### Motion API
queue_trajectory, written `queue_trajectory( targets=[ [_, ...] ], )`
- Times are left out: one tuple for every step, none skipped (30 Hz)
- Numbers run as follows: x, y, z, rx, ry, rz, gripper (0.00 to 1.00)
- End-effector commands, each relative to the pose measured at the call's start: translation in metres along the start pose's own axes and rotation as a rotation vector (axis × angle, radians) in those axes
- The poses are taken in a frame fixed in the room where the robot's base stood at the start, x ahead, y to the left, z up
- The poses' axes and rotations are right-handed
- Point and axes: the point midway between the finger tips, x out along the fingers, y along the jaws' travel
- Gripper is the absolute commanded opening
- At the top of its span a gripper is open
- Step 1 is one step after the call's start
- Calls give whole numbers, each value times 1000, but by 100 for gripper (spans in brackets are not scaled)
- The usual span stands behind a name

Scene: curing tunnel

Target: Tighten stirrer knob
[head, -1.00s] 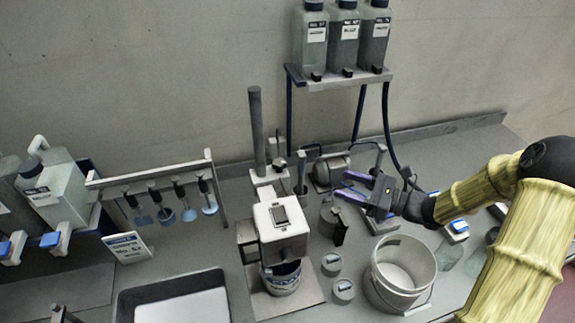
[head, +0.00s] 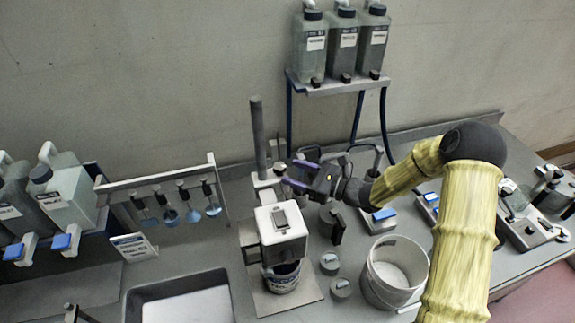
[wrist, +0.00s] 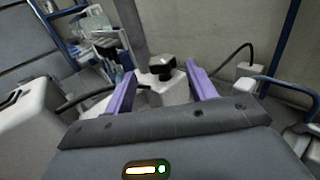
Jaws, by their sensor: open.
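The stirrer has a boxy white head (head: 281,232) on an upright grey column (head: 258,138), with a labelled can (head: 283,279) under the head. A black stirrer knob (wrist: 161,66) sits on a pale clamp block (wrist: 162,91) in the wrist view. My gripper (head: 293,174) has purple fingers and is open beside the column, above and behind the stirrer head. In the wrist view, the knob appears between the two spread fingers and apart from both. I cannot make the knob out clearly in the head view.
A white bucket (head: 394,275) and two small lidded tins (head: 330,263) stand right of the stirrer. A shelf (head: 340,84) with three bottles is above. A tray (head: 180,300) is at front left.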

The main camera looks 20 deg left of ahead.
Motion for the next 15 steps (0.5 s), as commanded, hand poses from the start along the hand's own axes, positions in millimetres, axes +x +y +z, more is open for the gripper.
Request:
queue_trajectory(
  targets=[
    [9, 0, 2, 1, 1, 1, 56],
    [13, 0, 2, 0, 1, 0, 56],
    [17, -1, 2, 0, 1, -3, 56],
    [21, -2, 2, 0, 1, -4, 56],
    [24, -2, 2, 0, 1, -4, 56],
    [26, -2, 1, -1, 2, -5, 56],
    [28, -3, 1, -1, 2, -6, 56],
    [30, -3, 0, 0, 2, -7, 56],
    [31, -3, 0, 0, 2, -7, 56],
    [32, -3, 0, 0, 2, -7, 56],
    [32, -3, 0, 0, 1, -8, 56],
    [32, -3, -1, 0, 1, -8, 56],
    [32, -3, -1, 0, 1, -8, 56],
    [32, -3, -1, 0, 1, -8, 56],
    [32, -3, -1, 0, 1, -7, 56]
  ],
)
